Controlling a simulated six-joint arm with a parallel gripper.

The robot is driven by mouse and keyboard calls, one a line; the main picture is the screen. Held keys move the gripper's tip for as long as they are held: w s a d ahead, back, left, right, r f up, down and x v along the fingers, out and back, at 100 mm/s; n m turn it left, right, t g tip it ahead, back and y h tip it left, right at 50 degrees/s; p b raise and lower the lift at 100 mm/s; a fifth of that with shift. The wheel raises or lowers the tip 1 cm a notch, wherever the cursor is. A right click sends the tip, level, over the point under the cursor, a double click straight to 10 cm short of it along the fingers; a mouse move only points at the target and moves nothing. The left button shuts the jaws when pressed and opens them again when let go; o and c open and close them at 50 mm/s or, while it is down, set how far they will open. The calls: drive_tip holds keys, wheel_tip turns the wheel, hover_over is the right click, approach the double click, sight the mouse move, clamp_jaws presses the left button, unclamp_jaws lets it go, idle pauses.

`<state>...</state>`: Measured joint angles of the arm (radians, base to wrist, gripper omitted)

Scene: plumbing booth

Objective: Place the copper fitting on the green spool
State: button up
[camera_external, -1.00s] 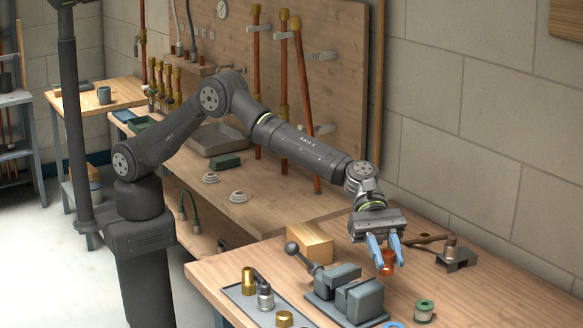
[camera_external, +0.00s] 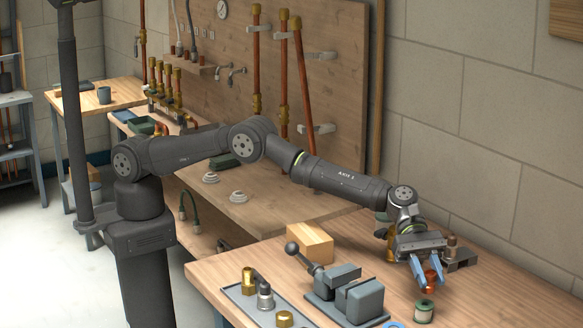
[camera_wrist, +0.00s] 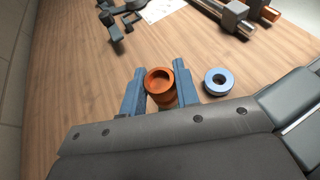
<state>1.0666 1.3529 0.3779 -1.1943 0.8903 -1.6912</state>
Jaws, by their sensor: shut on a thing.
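The copper fitting (camera_external: 430,275) is held between the two blue fingers of my gripper (camera_external: 430,284). In the wrist view the fitting (camera_wrist: 160,82) shows its round open mouth between the fingertips of my gripper (camera_wrist: 160,88). The green spool (camera_external: 424,311) stands upright on the bench, with a pale top and a dark centre hole. In the external view my gripper is just above and slightly right of the spool; the exact height gap is unclear. The wrist view shows a pale blue ring-shaped thing (camera_wrist: 218,82) to the right; I cannot tell whether it is the spool.
A grey vise (camera_external: 350,297) stands left of the spool, with a blue ring (camera_external: 394,325) at its foot. A wooden block (camera_external: 310,242) is behind the vise. A grey tray (camera_external: 240,296) with brass fittings lies to the left. The bench right of the spool is clear.

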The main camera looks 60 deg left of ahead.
sight(427, 289)
drive_tip(key=shift+f, duration=1.6)
drive_tip(key=shift+f, duration=0.2)
drive_tip(key=o, duration=1)
drive_tip(key=shift+o, duration=0.2)
drive_tip(key=shift+r, duration=0.25)
drive_tip(key=v, duration=1.2)
drive_tip(key=shift+s, duration=0.1)
drive_tip(key=shift+x, duration=6)
